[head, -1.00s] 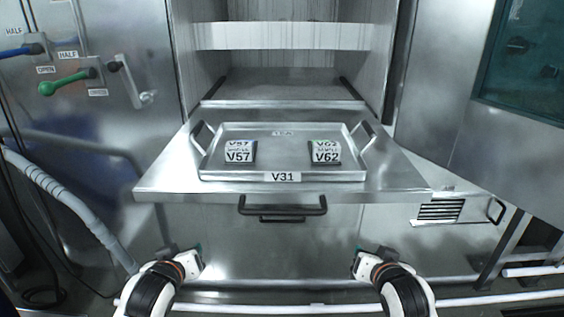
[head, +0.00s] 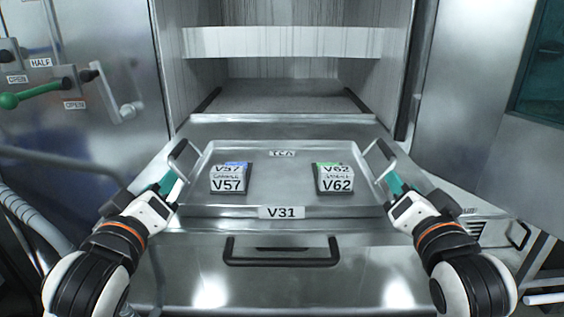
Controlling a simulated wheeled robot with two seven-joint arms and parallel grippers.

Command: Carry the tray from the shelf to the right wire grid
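The metal tray (head: 283,190) labelled V31 lies flat on the shelf (head: 283,132) in front of the open cabinet. It carries two small labelled blocks, V57 (head: 228,179) on the left and V62 (head: 336,179) on the right. A raised handle stands at each end, the left handle (head: 184,155) and the right handle (head: 380,155). My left gripper (head: 170,181) has its teal fingertips at the left handle. My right gripper (head: 396,183) has its teal fingertips at the right handle. I cannot tell whether either touches or closes on its handle. No wire grid is recognisable in view.
The cabinet interior (head: 285,95) is open behind the tray. A black bar handle (head: 282,252) sits below the shelf's front edge. A green lever (head: 30,97) is on the left panel. A metal door with a dark window (head: 540,75) stands at the right.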

